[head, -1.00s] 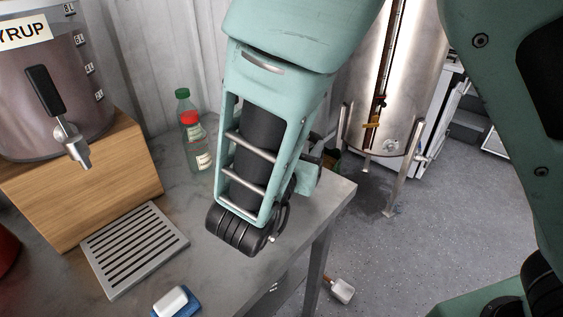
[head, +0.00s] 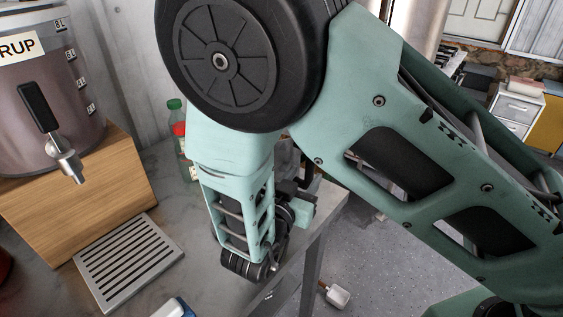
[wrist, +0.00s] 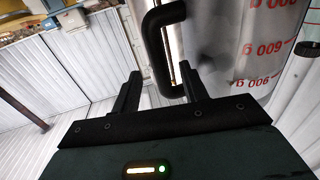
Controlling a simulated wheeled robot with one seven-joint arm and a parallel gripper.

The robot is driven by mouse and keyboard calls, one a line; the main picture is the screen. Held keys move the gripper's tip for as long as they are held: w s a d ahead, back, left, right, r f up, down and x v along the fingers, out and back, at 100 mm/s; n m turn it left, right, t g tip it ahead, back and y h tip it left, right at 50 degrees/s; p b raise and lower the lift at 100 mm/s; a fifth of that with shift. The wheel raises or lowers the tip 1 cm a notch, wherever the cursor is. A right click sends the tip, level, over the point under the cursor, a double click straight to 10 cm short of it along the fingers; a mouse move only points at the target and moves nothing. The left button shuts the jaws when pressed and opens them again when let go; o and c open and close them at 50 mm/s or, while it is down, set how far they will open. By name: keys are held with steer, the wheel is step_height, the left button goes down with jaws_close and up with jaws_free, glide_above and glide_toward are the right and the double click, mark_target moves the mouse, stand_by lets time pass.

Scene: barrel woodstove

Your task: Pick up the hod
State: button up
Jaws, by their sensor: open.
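A shiny, clear-looking container with red gram markings (wrist: 240,45) fills the upper right of the wrist view. It has a thick black loop handle (wrist: 153,45). I cannot tell for sure that it is the hod; nothing else in view is plainly one. My gripper (wrist: 160,72) is open, with its two black fingers pointing at the handle. The lower part of the handle shows between the fingertips, and no grip on it is seen. In the head view my arm hides the container, or nearly all of it, and the fingers cannot be made out.
A syrup dispenser (head: 45,105) on a wooden block (head: 95,190), a slotted drip tray (head: 128,258) and a red-and-green-topped bottle pair (head: 177,118) are on the grey table (head: 190,215). A small scoop-like tool (head: 338,296) lies on the floor.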

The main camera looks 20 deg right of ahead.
mark_target(308, 170)
steer(key=p+x, duration=0.1)
steer(key=x, duration=0.3)
steer(key=shift+w+d, duration=0.1)
steer(key=shift+w, duration=0.05)
steer(key=shift+c, duration=0.3)
jaws_close()
steer(key=shift+r, duration=0.1)
